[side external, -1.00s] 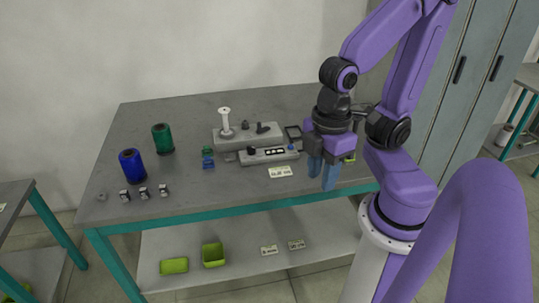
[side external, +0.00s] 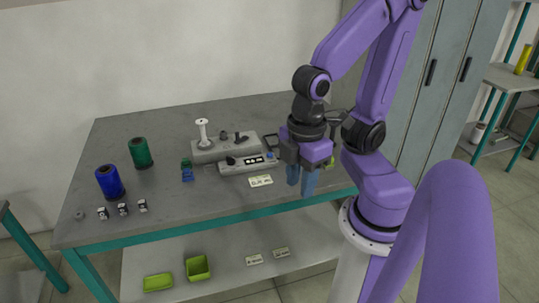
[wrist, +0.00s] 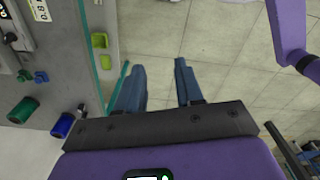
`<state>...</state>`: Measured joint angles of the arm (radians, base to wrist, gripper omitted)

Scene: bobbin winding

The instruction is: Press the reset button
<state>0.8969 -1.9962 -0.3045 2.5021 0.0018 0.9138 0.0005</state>
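A light grey control box (side external: 244,165) lies on the table in the side external view. It has a dark knob (side external: 231,160) at its left end, a dark display strip, and a small blue button (side external: 270,156) at its right end. I cannot read which control is marked reset. My gripper (side external: 301,184) points down just right of the box, near the table's front edge, touching nothing that I can see. Its two blue fingers stand apart and empty in the wrist view (wrist: 159,66). The box is only partly seen at the wrist view's left edge.
A grey winder base (side external: 225,147) with a white bobbin stands behind the box. A blue spool (side external: 110,182), a green spool (side external: 140,153) and small metal parts stand left. A label card (side external: 260,181) lies in front. Green bins (side external: 198,268) sit on the lower shelf.

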